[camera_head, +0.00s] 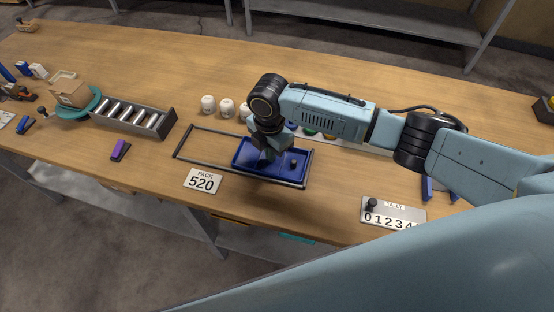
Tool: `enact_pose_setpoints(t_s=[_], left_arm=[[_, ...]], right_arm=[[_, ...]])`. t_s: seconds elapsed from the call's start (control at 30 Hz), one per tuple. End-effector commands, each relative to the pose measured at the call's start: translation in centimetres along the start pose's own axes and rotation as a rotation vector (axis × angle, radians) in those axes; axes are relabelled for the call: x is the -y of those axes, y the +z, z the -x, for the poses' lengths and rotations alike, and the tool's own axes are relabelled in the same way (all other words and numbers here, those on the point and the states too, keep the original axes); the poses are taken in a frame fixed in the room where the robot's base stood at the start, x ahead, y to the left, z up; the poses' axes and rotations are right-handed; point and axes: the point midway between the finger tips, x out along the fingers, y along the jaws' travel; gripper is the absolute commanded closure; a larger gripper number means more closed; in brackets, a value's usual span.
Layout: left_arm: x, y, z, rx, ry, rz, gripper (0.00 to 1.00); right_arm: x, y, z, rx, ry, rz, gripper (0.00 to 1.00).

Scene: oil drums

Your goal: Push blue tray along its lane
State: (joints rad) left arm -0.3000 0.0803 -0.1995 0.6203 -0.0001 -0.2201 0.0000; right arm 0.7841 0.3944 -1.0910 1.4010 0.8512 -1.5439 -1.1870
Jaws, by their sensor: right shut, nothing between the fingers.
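The blue tray (246,157) lies in the right part of a dark-railed lane (203,154) on the wooden table. A small dark knob (293,163) stands in the tray's right half. My right gripper (268,153) points down over the tray's middle, shut, with nothing seen in it. Whether its fingertips touch the tray cannot be told. The wrist hides part of the tray's far edge. The lane's left part is empty. My left gripper is not in view.
A PACK 520 sign (202,182) stands in front of the lane and a TALLY counter (392,214) to the right. Several white jars (208,104) are behind the lane. A roller rack (134,116) and a cardboard box (71,93) stand at left.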

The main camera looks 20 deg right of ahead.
Motion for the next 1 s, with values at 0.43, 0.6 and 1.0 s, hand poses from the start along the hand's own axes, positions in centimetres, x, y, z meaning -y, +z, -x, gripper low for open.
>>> enact_pose_setpoints(t_s=[0.43,0.6,1.0], left_arm=[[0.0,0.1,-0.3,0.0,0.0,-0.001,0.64],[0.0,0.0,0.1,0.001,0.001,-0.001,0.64],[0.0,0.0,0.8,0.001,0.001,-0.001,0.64]], right_arm=[[0.0,0.0,-0.8,-0.001,0.0,0.0,1.0],[0.0,0.0,-0.6,-0.001,0.0,0.0,1.0],[0.0,0.0,-0.4,-0.001,0.0,0.001,1.0]])
